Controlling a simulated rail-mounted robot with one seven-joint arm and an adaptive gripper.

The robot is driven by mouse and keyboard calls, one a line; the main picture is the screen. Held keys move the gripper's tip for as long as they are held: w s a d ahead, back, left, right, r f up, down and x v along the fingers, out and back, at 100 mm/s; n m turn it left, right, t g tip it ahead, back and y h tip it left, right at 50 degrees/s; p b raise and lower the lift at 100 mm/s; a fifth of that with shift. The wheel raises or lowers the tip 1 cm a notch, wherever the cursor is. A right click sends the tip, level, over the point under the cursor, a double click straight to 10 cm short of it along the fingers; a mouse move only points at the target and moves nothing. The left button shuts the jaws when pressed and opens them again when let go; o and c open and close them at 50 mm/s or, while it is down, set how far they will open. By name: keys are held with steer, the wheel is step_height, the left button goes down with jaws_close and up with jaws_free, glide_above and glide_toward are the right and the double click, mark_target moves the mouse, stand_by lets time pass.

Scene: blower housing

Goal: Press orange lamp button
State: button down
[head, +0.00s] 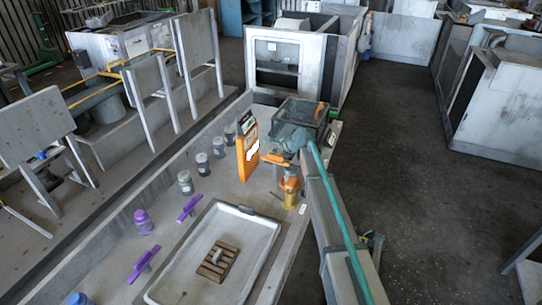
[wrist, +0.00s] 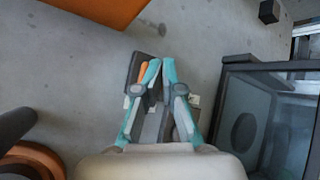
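My gripper (wrist: 161,64) points down in the wrist view, its two teal fingers drawn together at the tips with nothing seen between them. Under the fingertips is a dark grey block (wrist: 135,68) with a small orange piece (wrist: 143,70), partly hidden by the left finger. I cannot tell whether the fingers touch it or whether this is the lamp button. In the head view my gripper (head: 290,140) is over the bench, right of an upright orange panel (head: 247,155) and in front of a dark crate. An orange and yellow device (head: 290,192) stands just below it.
The dark crate (head: 281,121) is close beside my gripper; its wall (wrist: 232,105) fills the right of the wrist view. Several jars (head: 185,183), purple tools (head: 188,208) and a white-rimmed tray (head: 262,265) occupy the bench (head: 225,178). Open floor (head: 430,170) lies to the right.

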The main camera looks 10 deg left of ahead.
steer(key=shift+f, duration=0.2)
steer(key=shift+w+r+p, duration=0.2)
steer(key=shift+r+p, duration=0.4)
steer(key=shift+r, duration=0.25)
steer(key=shift+r+p, duration=1)
steer(key=shift+r, duration=1.2)
